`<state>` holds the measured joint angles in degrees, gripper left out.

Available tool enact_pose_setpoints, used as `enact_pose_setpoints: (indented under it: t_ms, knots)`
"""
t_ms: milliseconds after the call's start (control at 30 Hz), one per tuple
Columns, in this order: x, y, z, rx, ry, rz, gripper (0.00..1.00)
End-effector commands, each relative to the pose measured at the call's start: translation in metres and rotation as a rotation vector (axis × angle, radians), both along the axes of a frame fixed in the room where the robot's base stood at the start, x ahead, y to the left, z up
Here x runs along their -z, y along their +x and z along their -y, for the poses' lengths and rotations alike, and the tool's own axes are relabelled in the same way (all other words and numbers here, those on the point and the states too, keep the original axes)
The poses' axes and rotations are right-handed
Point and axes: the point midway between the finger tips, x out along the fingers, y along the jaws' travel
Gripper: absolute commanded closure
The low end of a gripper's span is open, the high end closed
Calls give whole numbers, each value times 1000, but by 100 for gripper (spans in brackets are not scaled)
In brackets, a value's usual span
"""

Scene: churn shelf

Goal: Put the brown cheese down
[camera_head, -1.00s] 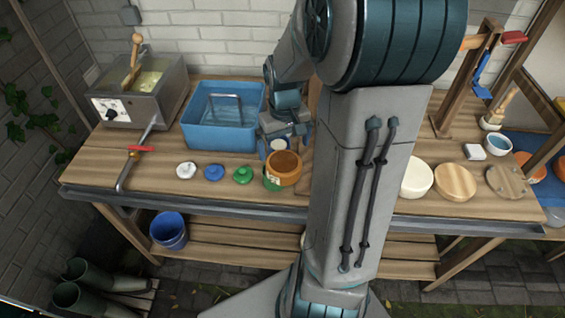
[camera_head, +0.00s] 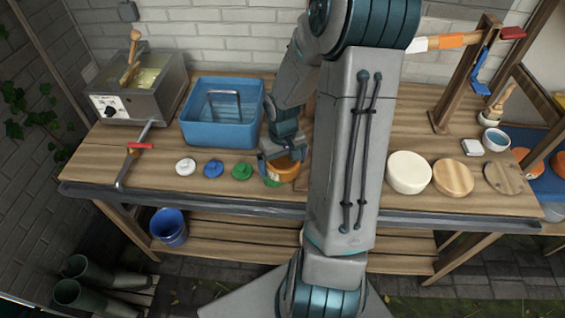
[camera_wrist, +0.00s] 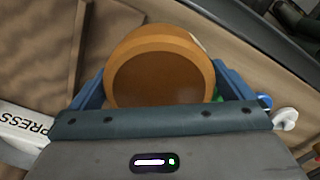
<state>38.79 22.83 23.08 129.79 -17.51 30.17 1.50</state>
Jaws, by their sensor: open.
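The brown cheese (camera_head: 286,173), a round orange-brown block, is near the bench's front edge, partly hidden by my gripper in the head view. It fills the middle of the wrist view (camera_wrist: 160,75). My gripper (camera_head: 281,159) is open, with one blue finger on each side of the cheese (camera_wrist: 160,88). I cannot tell whether the fingers touch it. A green thing shows at the cheese's lower left; whether the cheese rests on it is unclear.
White (camera_head: 185,166), blue (camera_head: 213,169) and green (camera_head: 242,172) knobbed lids lie left of the cheese. A blue basin (camera_head: 220,140) stands behind them. A white cheese (camera_head: 409,172) and a pale round block (camera_head: 453,178) are right of my arm.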

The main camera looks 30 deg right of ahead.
Motion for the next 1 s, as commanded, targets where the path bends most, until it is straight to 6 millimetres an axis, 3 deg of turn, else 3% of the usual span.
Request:
enact_pose_setpoints:
  t_ms: [167,333,400,767,1000]
  knots:
    - [0,0,0,0,0,0,0]
    - [0,0,0,1,0,-1,46]
    - [0,0,0,1,-1,0,52]
    - [-7,0,1,2,-2,1,52]
    - [-38,1,2,3,-5,6,52]
